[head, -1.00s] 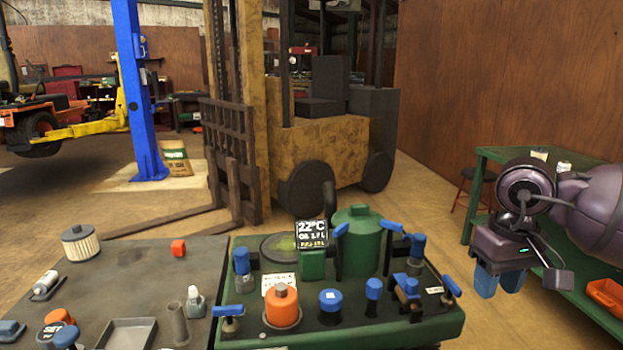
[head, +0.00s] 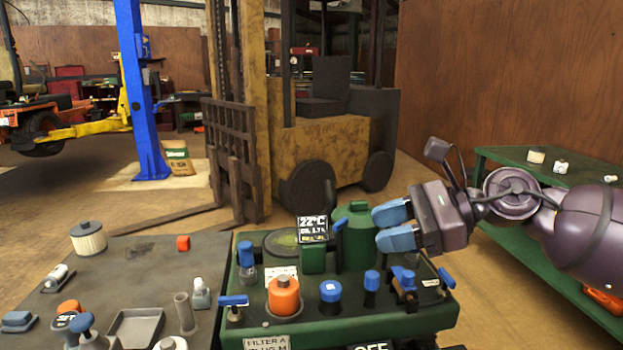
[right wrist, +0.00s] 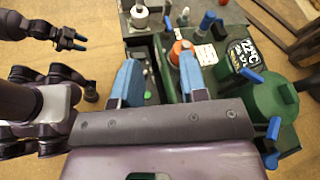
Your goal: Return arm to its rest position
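My right gripper (head: 388,226) is at the right of the head view, its blue fingers pointing left. They appear close to the green tank (head: 356,240) on the green control panel (head: 420,318); I cannot tell the exact distance. In the right wrist view, the right gripper (right wrist: 157,62) has its two blue fingers apart, with nothing held between them. The panel lies beyond the fingertips.
The panel carries an orange cap (head: 284,297), blue knobs and a display (head: 312,230). A dark table (head: 125,275) at left holds a filter (head: 88,239), a tray and small parts. A green bench (head: 500,158) stands behind the right arm. A forklift (head: 325,145) stands beyond.

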